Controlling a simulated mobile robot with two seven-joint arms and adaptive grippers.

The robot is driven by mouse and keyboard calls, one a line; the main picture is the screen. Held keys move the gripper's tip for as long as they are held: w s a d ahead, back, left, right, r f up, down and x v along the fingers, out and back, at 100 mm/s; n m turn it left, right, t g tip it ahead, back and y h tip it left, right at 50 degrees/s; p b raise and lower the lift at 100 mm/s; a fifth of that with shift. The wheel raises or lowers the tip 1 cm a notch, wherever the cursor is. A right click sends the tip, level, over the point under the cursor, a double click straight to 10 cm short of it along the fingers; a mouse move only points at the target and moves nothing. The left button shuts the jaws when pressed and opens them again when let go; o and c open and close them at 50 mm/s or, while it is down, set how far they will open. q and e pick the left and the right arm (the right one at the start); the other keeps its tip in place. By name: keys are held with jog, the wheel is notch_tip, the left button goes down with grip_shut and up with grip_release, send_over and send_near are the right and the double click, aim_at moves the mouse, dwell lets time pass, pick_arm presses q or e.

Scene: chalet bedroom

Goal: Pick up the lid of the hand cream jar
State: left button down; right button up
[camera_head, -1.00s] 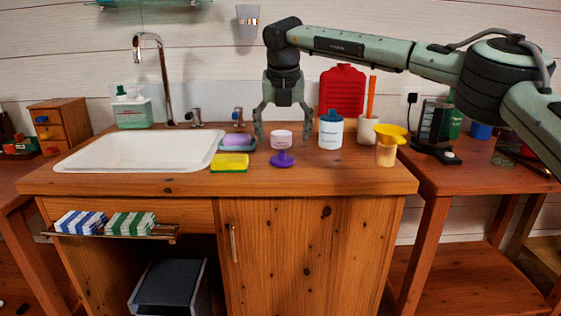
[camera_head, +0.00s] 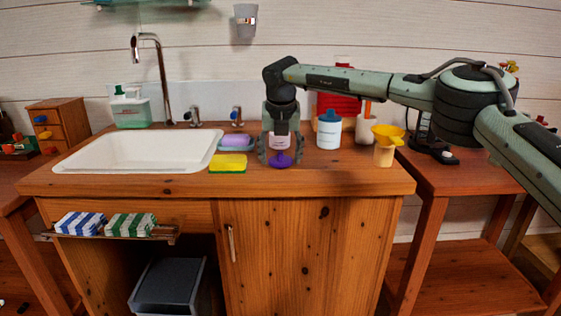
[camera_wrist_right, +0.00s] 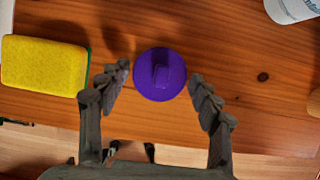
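A purple round lid-like piece (camera_head: 281,161) with a narrow raised knob stands on the wooden counter. In the right wrist view this purple piece (camera_wrist_right: 160,75) lies between and just beyond the fingertips. A small pale pink jar (camera_head: 279,142) stands just behind it, partly hidden by my gripper; I cannot tell if the jar is covered. My right gripper (camera_head: 281,158) points down, open, with its fingers on either side of the purple piece. In the right wrist view the fingers (camera_wrist_right: 159,82) show gaps on both sides. My left gripper is not in view.
A yellow sponge (camera_head: 228,163) lies close on the left, with a purple soap (camera_head: 236,140) behind it. The white sink (camera_head: 140,152) is farther left.

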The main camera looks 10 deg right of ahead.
jog(key=c, duration=0.4)
jog(key=shift+o, duration=0.2)
jog(key=shift+r, duration=0.1)
